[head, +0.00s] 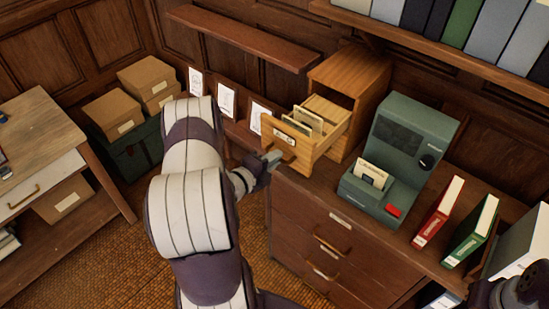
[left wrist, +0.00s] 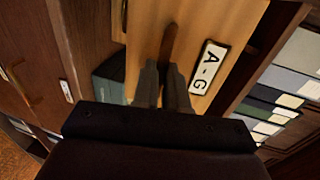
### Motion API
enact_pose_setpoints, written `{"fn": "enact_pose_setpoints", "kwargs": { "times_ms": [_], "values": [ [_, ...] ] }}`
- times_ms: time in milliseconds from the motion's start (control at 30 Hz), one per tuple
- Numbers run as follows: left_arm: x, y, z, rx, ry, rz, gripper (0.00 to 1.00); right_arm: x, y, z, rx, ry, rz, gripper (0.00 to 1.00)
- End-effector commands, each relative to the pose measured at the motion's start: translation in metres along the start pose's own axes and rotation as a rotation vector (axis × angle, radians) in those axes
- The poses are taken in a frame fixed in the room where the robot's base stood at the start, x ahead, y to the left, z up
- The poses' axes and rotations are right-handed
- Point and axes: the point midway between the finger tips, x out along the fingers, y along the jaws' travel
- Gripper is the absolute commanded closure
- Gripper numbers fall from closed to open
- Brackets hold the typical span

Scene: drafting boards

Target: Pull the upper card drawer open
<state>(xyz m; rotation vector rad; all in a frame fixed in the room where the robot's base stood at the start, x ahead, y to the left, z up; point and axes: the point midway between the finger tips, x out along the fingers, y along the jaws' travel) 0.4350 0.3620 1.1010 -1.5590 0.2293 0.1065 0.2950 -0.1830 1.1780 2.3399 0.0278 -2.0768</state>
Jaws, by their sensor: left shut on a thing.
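A wooden card cabinet (head: 350,72) stands on the brown chest of drawers. Its card drawer (head: 318,143) is pulled well out toward the left front, with cream index cards (head: 309,119) standing inside. The drawer front bears a label, which reads A-G in the left wrist view (left wrist: 207,67). My left gripper (head: 271,158) is at the drawer front. In the left wrist view its fingers (left wrist: 165,72) are closed on the dark drawer handle (left wrist: 169,42), beside the label. My right gripper's fingers are not in view.
A green machine (head: 412,135) with a red button stands right of the drawer. Red (head: 438,212) and green (head: 472,231) binders stand farther right. A wall shelf (head: 240,38) hangs above left. Cardboard boxes (head: 112,115) and a desk (head: 38,140) are at the left.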

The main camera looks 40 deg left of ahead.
Motion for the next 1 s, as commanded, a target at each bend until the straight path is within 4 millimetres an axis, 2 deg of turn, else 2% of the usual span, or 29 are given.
{"fn": "enact_pose_setpoints", "kwargs": {
  "times_ms": [300,333,400,667,767,867,1000],
  "values": [
    [0.000,0.000,0.000,0.000,0.001,0.000,1.00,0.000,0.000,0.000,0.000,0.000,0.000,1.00],
    [0.000,0.000,0.000,0.000,0.001,0.000,0.81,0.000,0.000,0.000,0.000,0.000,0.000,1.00],
    [0.000,0.000,0.000,0.000,0.001,0.000,0.62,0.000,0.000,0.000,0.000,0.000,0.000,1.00],
    [0.000,0.000,0.000,0.000,0.000,0.000,0.62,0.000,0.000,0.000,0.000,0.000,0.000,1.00],
    [-0.006,0.001,0.001,-0.001,-0.002,0.000,0.62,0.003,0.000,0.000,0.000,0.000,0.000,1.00],
    [-0.023,0.003,0.002,-0.001,-0.005,0.000,0.62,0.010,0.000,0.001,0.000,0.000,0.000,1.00],
    [-0.061,0.004,0.002,0.000,-0.009,-0.001,0.62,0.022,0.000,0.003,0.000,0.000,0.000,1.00]
  ]
}}
